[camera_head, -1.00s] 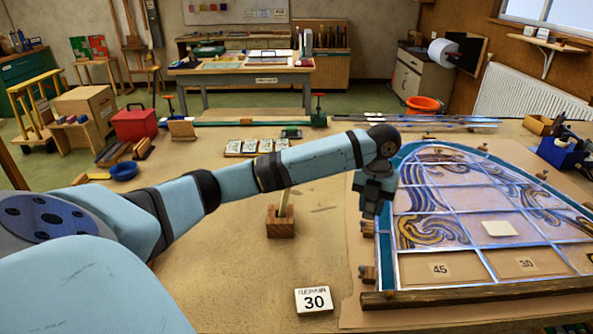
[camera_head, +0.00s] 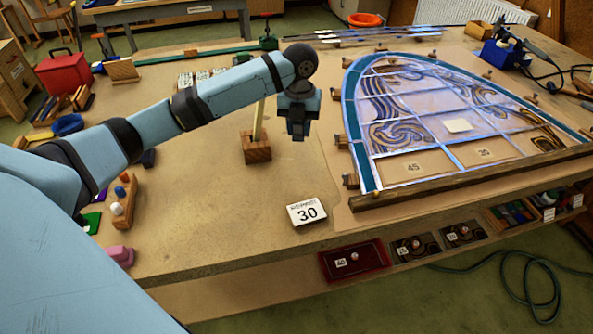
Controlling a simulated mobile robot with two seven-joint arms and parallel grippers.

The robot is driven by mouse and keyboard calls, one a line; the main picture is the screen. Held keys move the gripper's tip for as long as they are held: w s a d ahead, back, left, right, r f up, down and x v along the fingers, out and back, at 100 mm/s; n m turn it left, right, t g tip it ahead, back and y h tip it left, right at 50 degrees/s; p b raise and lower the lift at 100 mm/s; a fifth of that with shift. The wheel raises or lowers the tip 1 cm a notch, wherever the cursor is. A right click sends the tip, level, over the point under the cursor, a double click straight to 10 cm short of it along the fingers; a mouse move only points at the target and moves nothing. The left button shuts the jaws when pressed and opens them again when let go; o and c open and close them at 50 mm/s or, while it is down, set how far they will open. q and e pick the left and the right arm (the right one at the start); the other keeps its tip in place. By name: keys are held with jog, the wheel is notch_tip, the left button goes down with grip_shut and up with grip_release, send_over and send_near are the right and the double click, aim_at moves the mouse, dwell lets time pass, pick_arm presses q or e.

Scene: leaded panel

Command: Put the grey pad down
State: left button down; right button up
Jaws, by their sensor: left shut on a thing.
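My left gripper (camera_head: 298,130) points down above the bare tabletop, between the wooden block with a stick and the left edge of the leaded panel. It is shut on a small dark thing at its tips, taken to be the grey pad, which I can hardly make out against the dark fingers. The leaded panel (camera_head: 414,168) lies flat at the right, an arched frame with swirled glass and bare cells marked 45 and 35. A pale square (camera_head: 458,125) lies on it. My right gripper is not in view.
A wooden block (camera_head: 256,147) holds an upright stick beside my left gripper. A white card marked 30 (camera_head: 306,212) lies near the front edge. A wooden bar (camera_head: 470,178) borders the panel's front. The table (camera_head: 215,215) is clear at left centre.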

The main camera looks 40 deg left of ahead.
pick_arm(q)
send_over(298, 177)
notch_tip(298, 177, down, 10)
jog(key=shift+f, duration=2.55)
jog(key=shift+f, duration=0.15)
jog(key=c, duration=0.8)
grip_release()
jog(key=r, duration=1.2)
jog(key=shift+w+a+r, duration=0.1)
jog(key=shift+w+r, duration=0.05)
jog(key=shift+w, duration=0.15)
